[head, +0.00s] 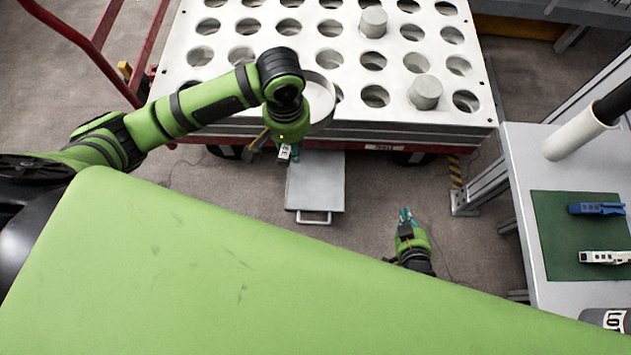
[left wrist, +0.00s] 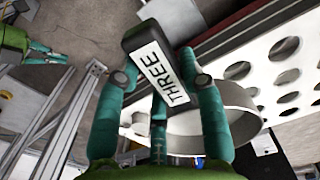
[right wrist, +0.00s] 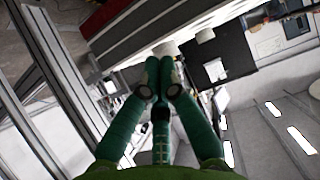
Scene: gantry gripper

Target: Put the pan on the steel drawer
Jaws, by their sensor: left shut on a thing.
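The pan (head: 321,108) is a pale round pan, partly hidden behind my left wrist in the head view. It also shows in the left wrist view (left wrist: 240,122), with a dark handle labelled THREE. My left gripper (head: 285,150) is shut on this handle; its teal fingers also show in the left wrist view (left wrist: 160,85). The steel drawer (head: 315,182) is a flat grey panel with a front pull handle, sticking out below the holed table. The pan appears raised, overlapping the table's front edge behind the drawer. My right gripper (head: 405,216) looks shut and empty, right of the drawer.
The white table (head: 330,128) with round holes holds two grey cylinders (head: 425,92). A white bench (head: 515,150) at the right bears a green mat (head: 560,235) with tools. A red cart rail (head: 85,45) stands at the left. Open floor lies around the drawer.

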